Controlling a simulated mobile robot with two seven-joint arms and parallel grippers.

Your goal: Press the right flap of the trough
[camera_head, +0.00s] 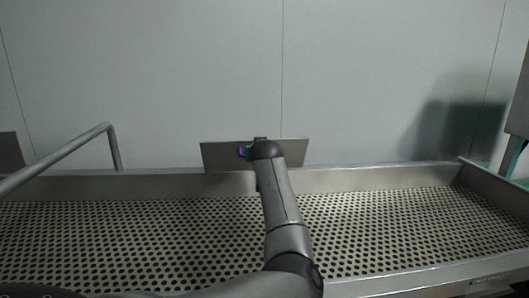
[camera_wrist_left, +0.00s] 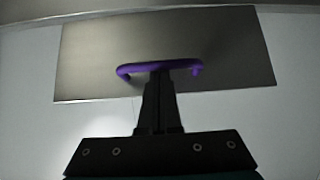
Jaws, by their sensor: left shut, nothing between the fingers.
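The trough (camera_head: 400,178) is a long metal basin with a perforated floor. Its right flap (camera_head: 222,156) is a flat grey plate standing up at the back rim, near the middle of the head view. In the left wrist view the flap (camera_wrist_left: 90,50) fills the upper part, with a purple curved strip (camera_wrist_left: 205,66) near its middle. My left gripper (camera_wrist_left: 160,72) is shut and empty, its fingertips overlapping the purple strip. I cannot tell whether they touch the plate. In the head view my wrist hides the fingers and part of the flap. My right gripper is not in view.
Another grey plate (camera_head: 10,152) stands at the far left edge. A bent metal rail (camera_head: 75,147) rises at the trough's left. The pale wall (camera_head: 380,70) is behind. The perforated floor (camera_head: 420,225) is empty on both sides of my arm.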

